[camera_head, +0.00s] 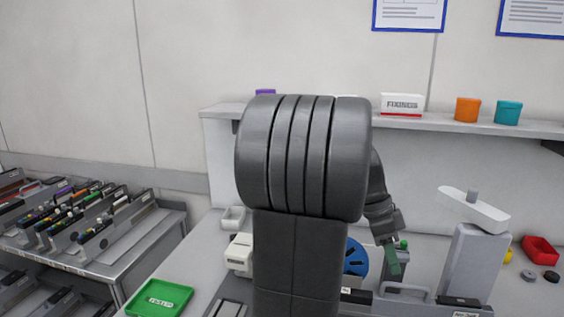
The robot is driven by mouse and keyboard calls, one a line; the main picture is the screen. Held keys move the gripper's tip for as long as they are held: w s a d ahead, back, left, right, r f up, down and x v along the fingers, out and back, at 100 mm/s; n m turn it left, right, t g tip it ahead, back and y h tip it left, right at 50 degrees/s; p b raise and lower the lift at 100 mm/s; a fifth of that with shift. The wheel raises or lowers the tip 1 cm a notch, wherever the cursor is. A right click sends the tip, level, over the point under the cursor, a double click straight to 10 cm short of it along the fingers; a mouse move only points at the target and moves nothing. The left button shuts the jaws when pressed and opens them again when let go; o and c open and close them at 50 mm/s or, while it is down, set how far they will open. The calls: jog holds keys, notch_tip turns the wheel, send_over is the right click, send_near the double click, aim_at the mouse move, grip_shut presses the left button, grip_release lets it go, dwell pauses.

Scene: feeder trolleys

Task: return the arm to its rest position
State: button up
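My arm fills the middle of the head view, its thick dark grey links standing upright in front of the bench. Beyond it, to the right, the dark wrist bends down toward the bench. My gripper (392,240) shows only small and partly covered at the end of that wrist. A dark green piece (393,262) is right at or below it; I cannot tell whether it is held. Whether the fingers are open or shut does not show.
A green "TESTED" tray (158,298) lies at the bench's left front. A blue reel (355,258) and a grey stand with a white arm (474,262) are near the gripper. A red bin (540,251) is farther right. The shelf (436,122) runs behind; a feeder trolley (130,262) stands left.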

aim_at(397, 285)
jog(key=x, duration=0.7)
jog(key=shift+f, duration=0.15)
jog(key=shift+a, duration=0.3)
